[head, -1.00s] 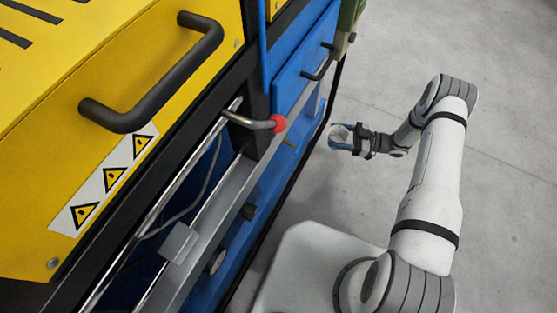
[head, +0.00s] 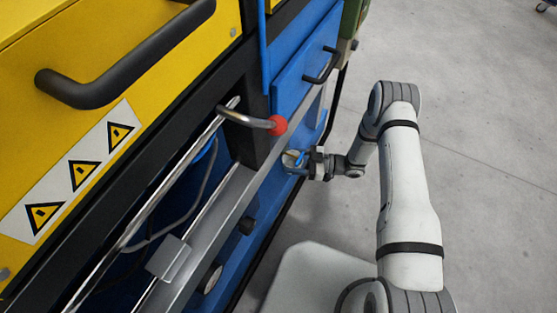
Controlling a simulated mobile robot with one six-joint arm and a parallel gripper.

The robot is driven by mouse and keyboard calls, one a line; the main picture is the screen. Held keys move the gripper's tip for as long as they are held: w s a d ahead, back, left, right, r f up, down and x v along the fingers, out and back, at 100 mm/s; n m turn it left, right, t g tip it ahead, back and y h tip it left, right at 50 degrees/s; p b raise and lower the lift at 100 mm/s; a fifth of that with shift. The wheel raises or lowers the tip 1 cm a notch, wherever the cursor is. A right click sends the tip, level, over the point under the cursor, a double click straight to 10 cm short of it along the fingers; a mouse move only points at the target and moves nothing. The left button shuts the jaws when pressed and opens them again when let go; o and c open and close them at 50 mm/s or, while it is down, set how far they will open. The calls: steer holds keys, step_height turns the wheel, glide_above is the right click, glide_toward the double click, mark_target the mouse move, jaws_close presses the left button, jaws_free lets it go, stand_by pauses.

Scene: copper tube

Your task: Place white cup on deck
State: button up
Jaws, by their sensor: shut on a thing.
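My gripper (head: 302,162) is at the end of the arm, close to the lower blue side of the machine. The flat white deck (head: 312,278) of my own base is at the bottom centre, below the gripper in the picture. The visible part of its top is bare.
The yellow and blue machine fills the left side. A black handle (head: 120,72), a bent metal lever with a red knob (head: 278,125) and a grey rail (head: 215,228) stick out. A smaller black handle (head: 322,66) is above the gripper. Grey floor (head: 480,140) is clear at right.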

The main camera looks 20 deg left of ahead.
mark_target(284, 161)
steer(key=b+x, duration=0.1)
steer(key=x, duration=0.2)
steer(key=shift+s+a+f, duration=0.1)
steer(key=shift+a, duration=0.1)
steer(key=shift+s+a+f+b, duration=0.1)
steer(key=shift+a+b, duration=0.2)
steer(key=shift+d, duration=0.1)
steer(key=shift+f, duration=0.1)
steer(key=o, duration=1.1)
steer(key=shift+c, duration=0.2)
